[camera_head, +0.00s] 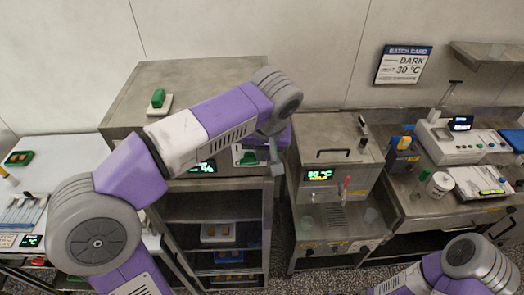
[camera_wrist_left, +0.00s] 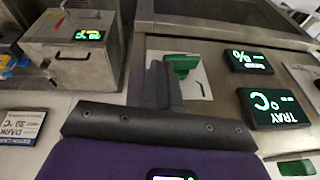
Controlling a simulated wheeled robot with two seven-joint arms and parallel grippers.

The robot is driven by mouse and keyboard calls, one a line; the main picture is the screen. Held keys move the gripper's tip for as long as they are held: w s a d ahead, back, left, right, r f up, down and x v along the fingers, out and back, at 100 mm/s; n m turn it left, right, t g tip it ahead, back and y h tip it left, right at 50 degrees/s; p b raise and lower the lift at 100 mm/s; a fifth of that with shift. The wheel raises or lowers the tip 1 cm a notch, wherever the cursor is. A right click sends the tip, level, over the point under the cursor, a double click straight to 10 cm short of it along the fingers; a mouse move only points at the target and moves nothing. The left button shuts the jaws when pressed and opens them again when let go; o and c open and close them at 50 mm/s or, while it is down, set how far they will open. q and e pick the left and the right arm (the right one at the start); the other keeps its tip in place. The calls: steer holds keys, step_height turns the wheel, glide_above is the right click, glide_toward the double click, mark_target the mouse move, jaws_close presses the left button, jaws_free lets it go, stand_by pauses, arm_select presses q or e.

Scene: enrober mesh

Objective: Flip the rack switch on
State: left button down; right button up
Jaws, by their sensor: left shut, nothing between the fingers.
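The rack (camera_head: 135,110) is the grey cabinet with open shelves left of centre in the head view. Its front panel carries a white plate with a green switch lever (camera_head: 246,157), partly hidden by my left arm. The lever (camera_wrist_left: 182,64) also shows in the left wrist view, on its white plate, beside and partly behind my fingers. My left gripper (camera_head: 277,163) is shut and empty in front of the panel, just right of the switch; its dark fingers (camera_wrist_left: 164,85) appear close to the lever. I cannot tell whether they touch. My right gripper is out of view; only my right arm shows.
Two rack displays, TRAY °C (camera_wrist_left: 268,107) and % (camera_wrist_left: 248,61), show dashes. A green block on a white base (camera_head: 157,100) stands on the rack top. A steel machine reading 30 °C (camera_head: 320,176) stands right of the rack, across a narrow gap.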

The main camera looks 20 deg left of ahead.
mark_target(252, 162)
arm_select(q)
steer(key=shift+a, duration=0.1)
steer(key=shift+s+a, duration=0.4)
steer(key=shift+a, duration=0.25)
steer(key=shift+r, duration=0.1)
steer(key=shift+r+p, duration=0.4)
steer(key=shift+r, duration=0.1)
steer(key=r+p, duration=0.3)
steer(key=shift+s+a+r, duration=0.1)
steer(key=shift+a+r, duration=0.2)
steer(key=shift+r, duration=0.05)
steer(key=d+v, duration=0.1)
steer(key=v, duration=0.8)
steer(key=shift+p, duration=0.3)
